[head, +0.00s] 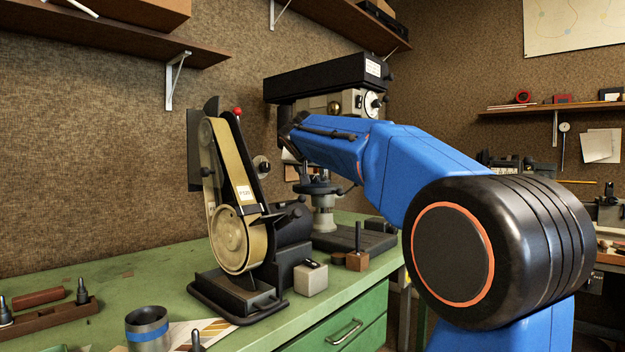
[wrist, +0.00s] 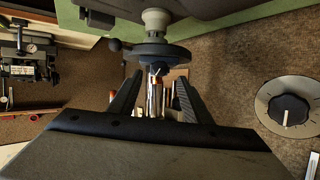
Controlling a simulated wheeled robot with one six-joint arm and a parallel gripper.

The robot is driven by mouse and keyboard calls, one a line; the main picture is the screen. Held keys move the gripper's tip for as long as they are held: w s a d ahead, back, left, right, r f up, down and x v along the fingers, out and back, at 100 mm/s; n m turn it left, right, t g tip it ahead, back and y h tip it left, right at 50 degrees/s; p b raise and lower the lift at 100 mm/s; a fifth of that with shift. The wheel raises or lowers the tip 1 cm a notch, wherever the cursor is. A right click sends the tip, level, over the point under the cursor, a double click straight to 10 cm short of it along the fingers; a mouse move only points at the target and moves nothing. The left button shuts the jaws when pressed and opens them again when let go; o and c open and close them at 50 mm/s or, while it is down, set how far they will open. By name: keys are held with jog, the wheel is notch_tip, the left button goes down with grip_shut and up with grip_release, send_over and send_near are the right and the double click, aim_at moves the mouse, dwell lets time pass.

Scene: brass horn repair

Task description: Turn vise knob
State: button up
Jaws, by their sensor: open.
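My gripper (wrist: 158,79) is open in the wrist view, with its two dark fingers apart. Between and just beyond the fingertips sits a small dark blue part (wrist: 158,68) with a light line on it. It is at the round drill press table (wrist: 148,52), which appears upside down here. I cannot tell whether this part is the vise knob, or whether the fingers touch it. Metal and orange pieces show between the fingers. In the head view the round table (head: 318,188) is below my blue arm, and my fingers cannot be made out.
The drill press (head: 325,80) stands at the back of the green bench (head: 130,290). A belt sander (head: 235,235) stands to its left. A dial (wrist: 287,108) is at the right in the wrist view. A ball-ended handle (wrist: 114,45) sticks out beside the table.

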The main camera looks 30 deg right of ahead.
aim_at(313, 179)
jog(key=x, duration=0.6)
jog(key=shift+w+d+f, duration=0.1)
jog(key=shift+w+d, duration=0.05)
jog(key=shift+w, duration=0.1)
jog(key=c, duration=1.1)
